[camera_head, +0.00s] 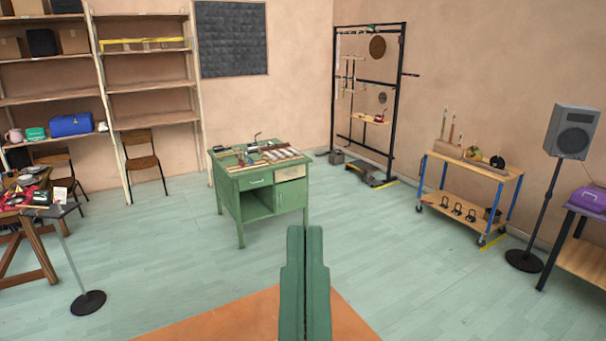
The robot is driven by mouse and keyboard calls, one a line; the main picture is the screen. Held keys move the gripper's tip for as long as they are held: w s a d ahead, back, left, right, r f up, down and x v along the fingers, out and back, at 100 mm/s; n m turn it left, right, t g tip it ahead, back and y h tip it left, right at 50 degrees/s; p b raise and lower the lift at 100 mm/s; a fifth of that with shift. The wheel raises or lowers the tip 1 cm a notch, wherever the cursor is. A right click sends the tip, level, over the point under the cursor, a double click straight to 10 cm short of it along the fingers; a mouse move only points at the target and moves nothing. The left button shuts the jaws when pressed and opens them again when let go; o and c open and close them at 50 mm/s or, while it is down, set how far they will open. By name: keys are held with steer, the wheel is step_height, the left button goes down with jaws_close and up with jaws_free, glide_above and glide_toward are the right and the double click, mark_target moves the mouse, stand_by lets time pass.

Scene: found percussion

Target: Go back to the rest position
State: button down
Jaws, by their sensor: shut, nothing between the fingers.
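My gripper (305,232) shows at the bottom middle as two long dark green fingers side by side. The fingers are pressed together, with only a thin dark seam between them, and nothing is held. It points forward, in front of the floor and apart from the furniture. The rest of my arm is not in view. A green workbench (255,212) stands beyond the fingertips, a little to the left, with small tools and parts on its top.
An orange floor area (240,318) lies below. A stand with a round black base (88,302) is at left. A wheeled cart (478,167), a speaker (571,130) on a pole, and a black rack (335,90) stand right and back. Shelves (148,85) line the left wall. Floor around the workbench is clear.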

step_height(320, 180, up, 14)
steer(key=p, duration=1)
steer(key=shift+w+a, duration=0.1)
